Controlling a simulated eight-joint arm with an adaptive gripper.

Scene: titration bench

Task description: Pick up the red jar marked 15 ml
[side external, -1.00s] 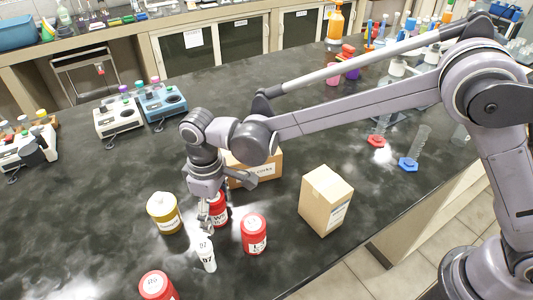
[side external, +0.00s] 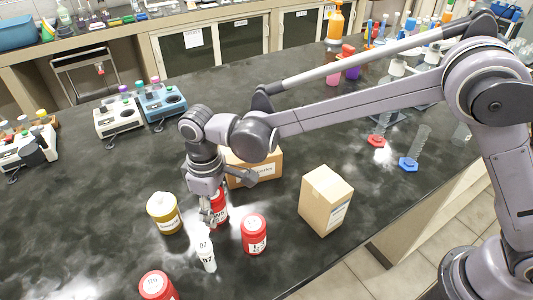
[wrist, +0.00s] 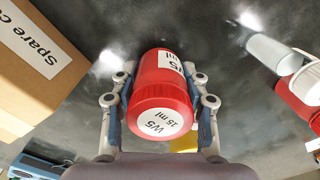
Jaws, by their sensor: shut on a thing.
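The red jar marked W5, 15 ml (wrist: 160,92) sits between the two fingers of my gripper (wrist: 160,115) in the wrist view, with its marked end facing the camera. The fingers press on its two sides, and my gripper is shut on it. In the side view my gripper (side external: 207,212) partly covers this red jar (side external: 221,208). I cannot tell there whether its base touches the bench.
A white bottle (side external: 206,256) and a red jar (side external: 254,235) stand close in front and to the right. A yellow jar (side external: 164,214) stands left. Another red jar (side external: 157,287) stands at the front.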

